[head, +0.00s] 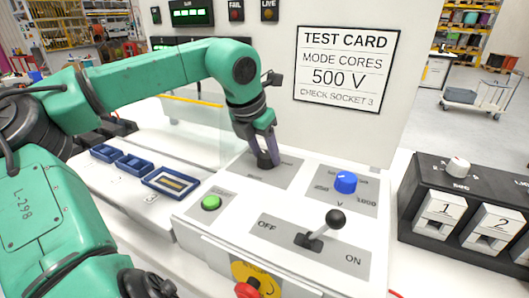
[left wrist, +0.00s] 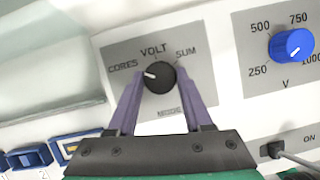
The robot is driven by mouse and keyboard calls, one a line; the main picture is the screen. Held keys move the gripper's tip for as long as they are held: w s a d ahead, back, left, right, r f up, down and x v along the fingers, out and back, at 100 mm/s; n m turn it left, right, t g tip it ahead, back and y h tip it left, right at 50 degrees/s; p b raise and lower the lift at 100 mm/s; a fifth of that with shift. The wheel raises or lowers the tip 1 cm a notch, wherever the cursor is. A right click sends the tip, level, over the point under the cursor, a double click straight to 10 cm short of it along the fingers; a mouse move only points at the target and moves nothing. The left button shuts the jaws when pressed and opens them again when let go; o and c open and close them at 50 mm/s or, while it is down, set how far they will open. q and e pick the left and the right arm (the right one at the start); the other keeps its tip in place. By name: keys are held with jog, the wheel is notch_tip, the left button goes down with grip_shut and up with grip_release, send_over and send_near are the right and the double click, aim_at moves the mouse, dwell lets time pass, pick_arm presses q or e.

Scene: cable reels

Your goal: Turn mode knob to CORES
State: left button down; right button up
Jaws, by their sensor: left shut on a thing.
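The mode knob (left wrist: 159,78) is a round black knob with a white pointer mark. It sits on a grey plate labelled CORES, VOLT and SUM in the left wrist view. Its pointer faces left and slightly up, towards the CORES label (left wrist: 123,67). My left gripper (left wrist: 160,88) has its two purple fingers on either side of the knob and is shut on it. In the head view my left gripper (head: 261,146) reaches down onto the knob (head: 265,160), which the fingers partly hide. My right gripper is not in view.
A blue voltage knob (head: 345,182) is right of the mode plate. In front are a black-balled lever (head: 335,218), a green button (head: 211,203) and a red stop button (head: 247,290). The test card (head: 347,68) reads MODE CORES, 500 V, CHECK SOCKET 3. Blue-framed sockets (head: 171,183) lie left.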

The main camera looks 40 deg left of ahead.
pick_arm(q)
jog(key=shift+n, duration=0.3)
jog(key=shift+c, duration=1.6)
grip_release()
jog(key=shift+r, duration=0.1)
jog(key=p+v, duration=0.1)
jog(key=v, duration=1.3)
jog(key=shift+d+r, duration=0.15)
jog(key=shift+d, duration=0.05)
jog(key=shift+s, duration=0.15)
